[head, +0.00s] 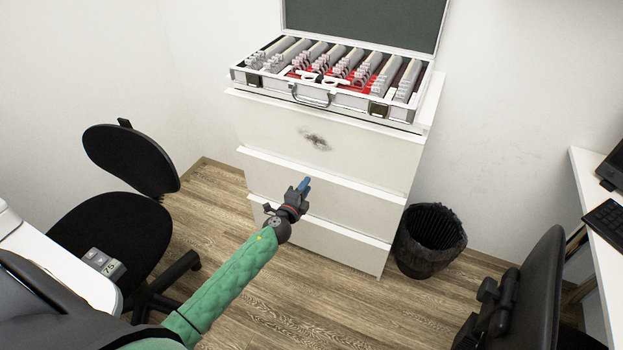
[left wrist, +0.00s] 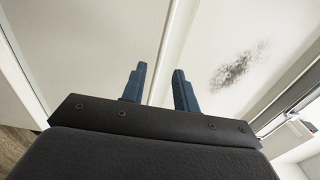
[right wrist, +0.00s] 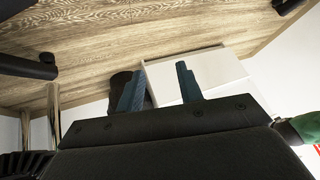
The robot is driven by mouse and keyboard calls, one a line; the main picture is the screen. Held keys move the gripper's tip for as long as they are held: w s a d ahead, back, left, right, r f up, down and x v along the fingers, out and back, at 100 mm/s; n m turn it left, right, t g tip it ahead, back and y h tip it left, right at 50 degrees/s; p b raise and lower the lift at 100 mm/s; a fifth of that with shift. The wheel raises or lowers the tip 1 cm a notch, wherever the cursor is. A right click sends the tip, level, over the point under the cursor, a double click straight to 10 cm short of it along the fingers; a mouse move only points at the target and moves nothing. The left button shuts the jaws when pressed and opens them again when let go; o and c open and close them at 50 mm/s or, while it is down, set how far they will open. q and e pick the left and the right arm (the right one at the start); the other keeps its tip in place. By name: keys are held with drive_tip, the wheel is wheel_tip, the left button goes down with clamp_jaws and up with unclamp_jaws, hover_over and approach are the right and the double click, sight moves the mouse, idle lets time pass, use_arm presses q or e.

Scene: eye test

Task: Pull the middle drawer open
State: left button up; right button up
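The white cabinet has three stacked drawers. The middle drawer (head: 345,214) looks shut, with a projecting lip along its top edge. My left gripper (head: 305,183) is in front of that lip. In the left wrist view its two blue fingers (left wrist: 159,88) are apart with nothing held. The lip line runs between them in that picture, with the middle drawer's front (left wrist: 75,45) on the left; whether they touch it I cannot tell. My right gripper (right wrist: 160,88) is open and empty in the right wrist view, and outside the head view.
The top drawer (head: 365,150) has a dark smudge. An open lens case (head: 350,98) sits on the cabinet. A black bin (head: 430,240) stands right of it. Black chairs are at left (head: 115,235) and right (head: 530,300). A desk (head: 595,200) is far right. Floor before the drawers is clear.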

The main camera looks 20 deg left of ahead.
sight(313, 176)
use_arm(q)
drive_tip(key=shift+w, duration=2.4)
clamp_jaws()
